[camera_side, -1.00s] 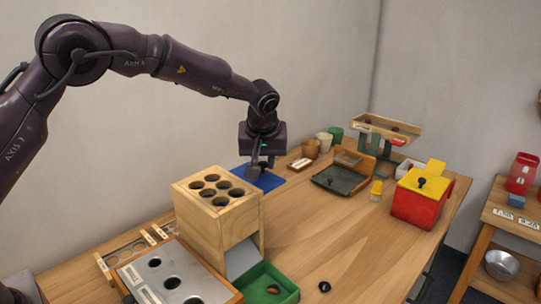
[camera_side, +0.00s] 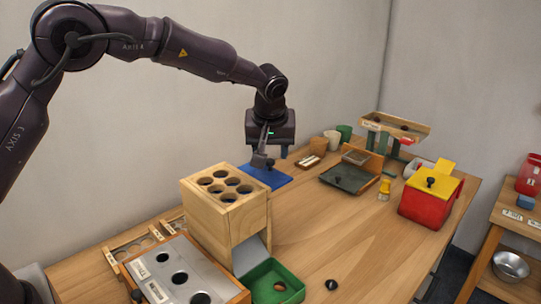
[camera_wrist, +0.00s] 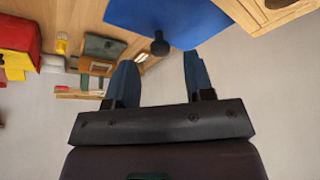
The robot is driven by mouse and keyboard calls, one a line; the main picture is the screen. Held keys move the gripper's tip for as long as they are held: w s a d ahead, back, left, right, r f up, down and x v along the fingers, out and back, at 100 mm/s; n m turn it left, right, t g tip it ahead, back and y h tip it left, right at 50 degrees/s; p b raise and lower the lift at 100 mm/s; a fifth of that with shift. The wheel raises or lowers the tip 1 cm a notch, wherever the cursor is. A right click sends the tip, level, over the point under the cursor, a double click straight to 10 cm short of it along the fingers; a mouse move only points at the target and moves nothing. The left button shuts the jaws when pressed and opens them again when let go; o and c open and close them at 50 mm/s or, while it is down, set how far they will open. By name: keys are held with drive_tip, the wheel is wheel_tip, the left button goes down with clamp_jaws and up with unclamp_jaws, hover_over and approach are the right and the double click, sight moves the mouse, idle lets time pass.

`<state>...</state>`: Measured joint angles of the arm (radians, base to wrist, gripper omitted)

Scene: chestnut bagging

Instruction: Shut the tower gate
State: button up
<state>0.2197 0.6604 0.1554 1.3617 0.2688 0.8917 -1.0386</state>
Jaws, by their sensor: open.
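The wooden tower (camera_side: 229,216) stands at the left middle of the table, with several round holes in its top and a grey chute at its foot. Its corner shows at the upper right of the wrist view (camera_wrist: 240,12). I cannot make out the gate or how far it stands open. My gripper (camera_side: 272,158) is open behind the tower, above the blue mat (camera_side: 267,178). In the wrist view its two fingers (camera_wrist: 160,72) are apart, with a black knob (camera_wrist: 159,46) showing beyond and between them; I cannot tell what it belongs to.
A green tray (camera_side: 297,283) at the chute holds a brown piece. A holed panel (camera_side: 180,262) lies left of it. A small black piece (camera_side: 331,285) lies right. A red box with yellow lid (camera_side: 425,207) and a dark-green tray (camera_side: 348,180) stand farther back. The middle table is clear.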

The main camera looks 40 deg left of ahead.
drive_tip(key=v, duration=1)
drive_tip(key=shift+r, duration=0.25)
drive_tip(key=w+f+n+g+y, duration=0.1)
drive_tip(key=w+f+n, duration=0.2)
drive_tip(key=w, duration=0.2)
drive_tip(key=a+f+n, duration=0.1)
drive_tip(key=f+n, duration=0.1)
drive_tip(key=f, duration=0.1)
drive_tip(key=a+f+n+g, duration=0.1)
drive_tip(key=f+n, duration=0.1)
drive_tip(key=f, duration=0.1)
drive_tip(key=s+a+f+n+g, duration=0.1)
drive_tip(key=f+n, duration=0.1)
drive_tip(key=f, duration=0.1)
drive_tip(key=shift+s+a, duration=0.1)
drive_tip(key=shift+c, duration=0.2)
